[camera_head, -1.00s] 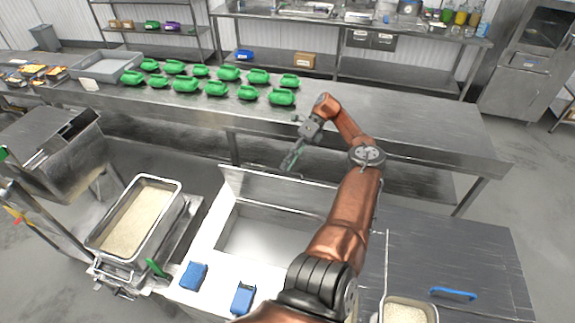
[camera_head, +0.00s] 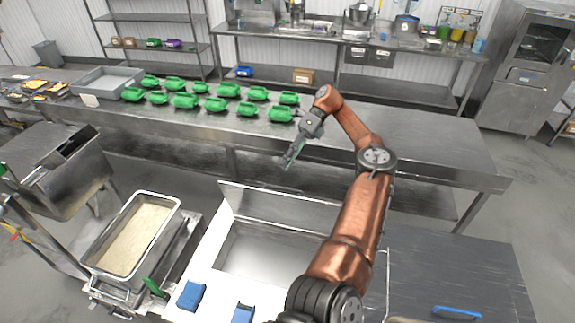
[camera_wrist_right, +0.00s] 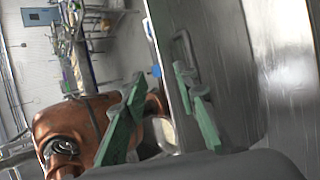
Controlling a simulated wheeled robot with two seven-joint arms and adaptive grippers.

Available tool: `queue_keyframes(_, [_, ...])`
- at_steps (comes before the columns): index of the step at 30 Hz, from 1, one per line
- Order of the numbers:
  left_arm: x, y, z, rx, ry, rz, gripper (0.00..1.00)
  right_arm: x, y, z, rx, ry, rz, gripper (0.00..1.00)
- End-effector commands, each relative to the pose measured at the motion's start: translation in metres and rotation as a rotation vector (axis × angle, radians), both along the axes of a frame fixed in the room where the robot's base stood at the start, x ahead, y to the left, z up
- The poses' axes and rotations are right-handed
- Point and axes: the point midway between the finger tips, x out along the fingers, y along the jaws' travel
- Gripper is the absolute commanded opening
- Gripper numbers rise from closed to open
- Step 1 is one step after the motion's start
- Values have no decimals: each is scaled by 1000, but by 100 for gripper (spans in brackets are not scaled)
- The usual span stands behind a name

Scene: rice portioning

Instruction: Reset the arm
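My right arm, copper-coloured, comes up from the bottom in the head view. Its right gripper (camera_head: 291,155) points down and to the left, in front of the long steel table's near edge and above the back of the open white box (camera_head: 265,250). In the right wrist view the two green fingers of the gripper (camera_wrist_right: 165,108) stand well apart with nothing between them. Copper arm links (camera_wrist_right: 75,135) of mine show behind the fingers there. My left gripper does not show in the head view.
Several green containers (camera_head: 185,100) stand in rows on the long steel table (camera_head: 420,140). A rice bin (camera_head: 135,238) is at the lower left, with blue objects (camera_head: 191,295) near the white box. A dark tabletop (camera_head: 450,265) is at the right. The table's right part is clear.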

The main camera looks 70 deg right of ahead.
Motion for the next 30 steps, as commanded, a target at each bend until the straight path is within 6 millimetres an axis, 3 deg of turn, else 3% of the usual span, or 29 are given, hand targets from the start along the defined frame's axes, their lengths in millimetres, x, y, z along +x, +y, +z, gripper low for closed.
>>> queue_keyframes(8, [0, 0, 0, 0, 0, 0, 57, 0, 0, -4, 1, -2, 0, 27])
queue_keyframes(21, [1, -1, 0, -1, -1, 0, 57, 1, -2, -65, 0, 1, -1, 27])
queue_keyframes(30, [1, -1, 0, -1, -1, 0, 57, 1, -3, -80, -1, 3, 0, 27])
